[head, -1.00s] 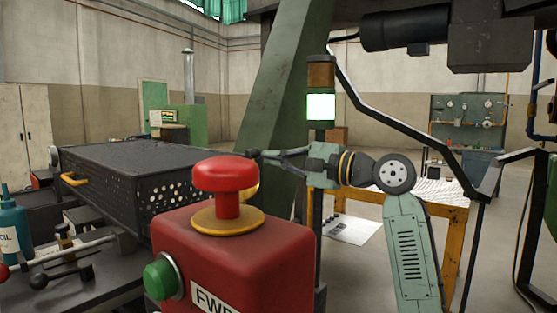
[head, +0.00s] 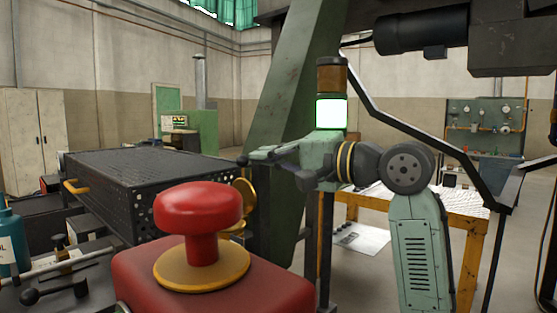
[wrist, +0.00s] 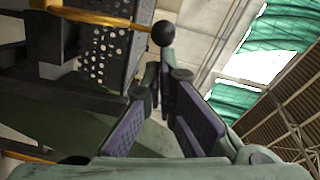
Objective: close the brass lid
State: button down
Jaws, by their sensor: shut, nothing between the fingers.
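A round brass piece (head: 245,192), which looks like the brass lid, shows tilted at the right end of a black perforated box (head: 150,180). The red mushroom button hides part of it, and a second brass piece (head: 236,225) shows just below. In the wrist view a curved brass edge (wrist: 90,13) crosses the top left; I cannot tell if it is the lid. My gripper (head: 256,155) is above and slightly right of the brass piece, shut and empty. In the wrist view its fingers (wrist: 160,82) converge just below a black ball knob (wrist: 163,33). Contact is unclear.
A red button box (head: 210,285) with a large red mushroom button (head: 198,208) stands close in front. A yellow-framed table (head: 465,225) is at right.

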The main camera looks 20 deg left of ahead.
jog(key=s+a+f+n+t+h+b, duration=0.1)
jog(key=s+a+f+n+b, duration=0.1)
jog(key=s+n, duration=0.4)
jog(key=s+a+f+n+t+b, duration=0.1)
jog(key=s+a+f+n+b, duration=0.2)
jog(key=s+n, duration=0.4)
jog(key=shift+s+f+n+h, duration=0.3)
jog(key=shift+f+n+h, duration=0.1)
jog(key=shift+f+n, duration=0.3)
jog(key=shift+d, duration=0.15)
dwell(0.5)
